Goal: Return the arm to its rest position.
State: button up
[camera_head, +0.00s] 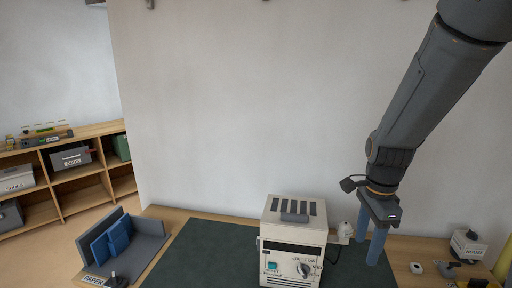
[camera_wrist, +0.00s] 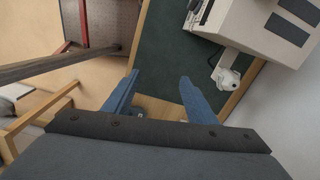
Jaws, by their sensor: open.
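My arm reaches in from the upper right in the head view. My gripper (camera_head: 371,243) points down over the right part of the bench, just right of the beige device. Its two blue fingers are apart, with nothing seen between them. In the wrist view the gripper (camera_wrist: 155,92) also shows open and empty, with the dark green mat (camera_wrist: 165,60) beyond its fingers. The beige device (camera_head: 292,240) stands upright on the mat, with a teal button and a knob on its front. A small white fitting (camera_head: 343,231) sits at its right side, close to my gripper.
A grey holder (camera_head: 150,246) with blue folders and a PAPER label stands at the bench's left. A small labelled box (camera_head: 468,243) and small items lie at the right end. Wooden shelves (camera_head: 60,195) stand far left. A bare wall (camera_head: 240,100) rises behind the bench.

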jog(key=s+a+f+n+t+b, duration=0.1)
jog(key=s+a+f+n+b, duration=0.2)
jog(key=n, duration=1.5)
jog(key=shift+s+a+f, duration=1.15)
jog(key=shift+s+a, duration=1)
jog(key=shift+a, duration=0.5)
jog(key=shift+c, duration=0.6)
